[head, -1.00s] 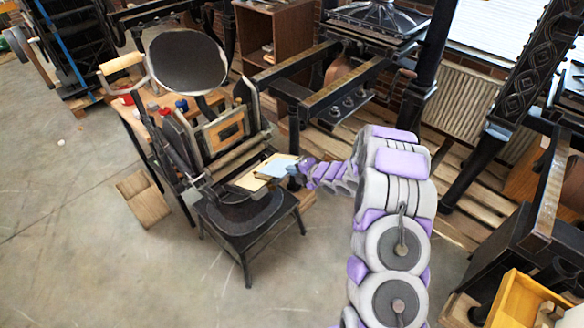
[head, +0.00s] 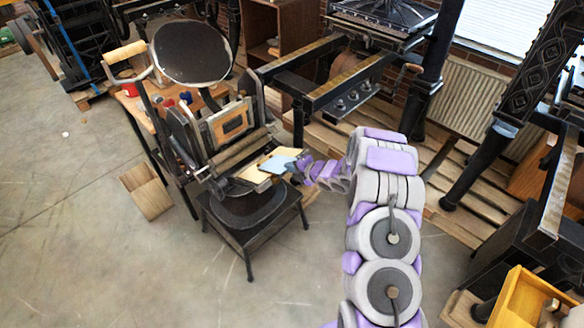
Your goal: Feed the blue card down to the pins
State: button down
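The light blue card (head: 276,165) lies flat or nearly so over the cream feed board (head: 252,175) of the small hand press. My gripper (head: 292,168) is at the card's right edge and appears shut on it. The fingertips are small and dark here, so the grip is hard to make out. The press has a round dark ink disc (head: 192,52) on top and a framed bed with a wooden block (head: 232,126) left of the card. The pins are too small to make out.
The press's wooden-gripped handle (head: 125,52) sticks up at the left. A larger press with a rail bed (head: 340,90) stands close behind my arm. A yellow wooden box (head: 520,298) is at lower right. The floor at front left is clear.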

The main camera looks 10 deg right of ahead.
jog(key=c, duration=1.8)
grip_release()
jog(key=shift+c, duration=0.2)
jog(key=o, duration=0.5)
jog(key=shift+a, duration=0.1)
jog(key=shift+o, duration=0.3)
jog(key=shift+s, duration=0.1)
jog(key=shift+b+v, duration=0.3)
jog(key=shift+v, duration=1.9)
jog(key=shift+s, duration=0.1)
jog(key=shift+v, duration=1.95)
jog(key=shift+r, duration=0.1)
